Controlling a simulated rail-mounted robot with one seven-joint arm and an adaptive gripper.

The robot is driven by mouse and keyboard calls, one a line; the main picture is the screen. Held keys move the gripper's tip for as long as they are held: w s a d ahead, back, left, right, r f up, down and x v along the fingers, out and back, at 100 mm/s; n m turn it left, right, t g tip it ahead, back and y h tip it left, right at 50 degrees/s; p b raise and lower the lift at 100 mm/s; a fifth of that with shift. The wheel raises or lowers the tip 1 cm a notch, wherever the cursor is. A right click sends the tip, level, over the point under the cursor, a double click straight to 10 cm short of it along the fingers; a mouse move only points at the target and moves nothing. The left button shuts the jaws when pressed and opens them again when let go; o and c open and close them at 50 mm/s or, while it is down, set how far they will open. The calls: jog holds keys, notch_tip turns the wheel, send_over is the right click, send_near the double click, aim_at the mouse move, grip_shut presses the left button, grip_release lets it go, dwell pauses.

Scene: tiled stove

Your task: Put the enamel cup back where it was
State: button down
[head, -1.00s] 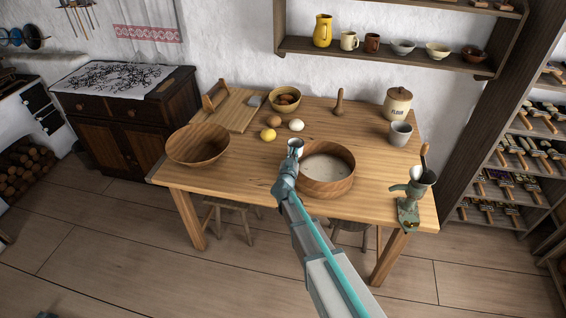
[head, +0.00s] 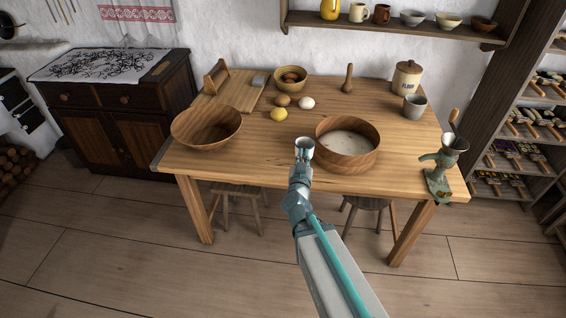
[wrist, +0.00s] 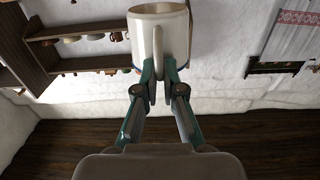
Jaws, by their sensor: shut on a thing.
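The white enamel cup (wrist: 160,30) is at the top middle of the wrist view, with its handle toward me. My gripper (wrist: 160,80) is shut on that handle. In the head view the cup (head: 304,144) is small and partly hidden by my gripper (head: 302,160). It appears over the front part of the wooden table (head: 245,165), just left of the round wooden sieve (head: 372,160). How high it is above the table is hard to tell.
A wooden bowl (head: 207,126) is at the left. A grey cup (head: 414,106), flour jar (head: 407,78) and grinder (head: 440,165) are at the right. A wall shelf (head: 390,28) holds a pitcher, mugs and bowls.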

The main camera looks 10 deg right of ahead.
jog(key=f+b, duration=0.1)
jog(key=b, duration=0.1)
jog(key=shift+w+f+b, duration=0.1)
jog(key=shift+w+b, duration=0.25)
jog(key=shift+w, duration=0.05)
jog(key=w+a+f+b, duration=0.1)
jog(key=w+f, duration=0.1)
jog(key=w, duration=0.2)
jog(key=w+f+b, duration=0.1)
jog(key=w+f, duration=0.2)
jog(key=w, duration=0.1)
jog(key=w+a+f+b, duration=0.1)
jog(key=w+f+b, duration=0.1)
jog(key=w+f, duration=0.1)
jog(key=shift+w+a, duration=0.3)
jog(key=shift+w, duration=0.25)
jog(key=shift+w+f, duration=0.2)
jog(key=shift+f, duration=1.6)
jog(key=shift+f, duration=0.1)
jog(key=c, duration=1.3)
grip_release()
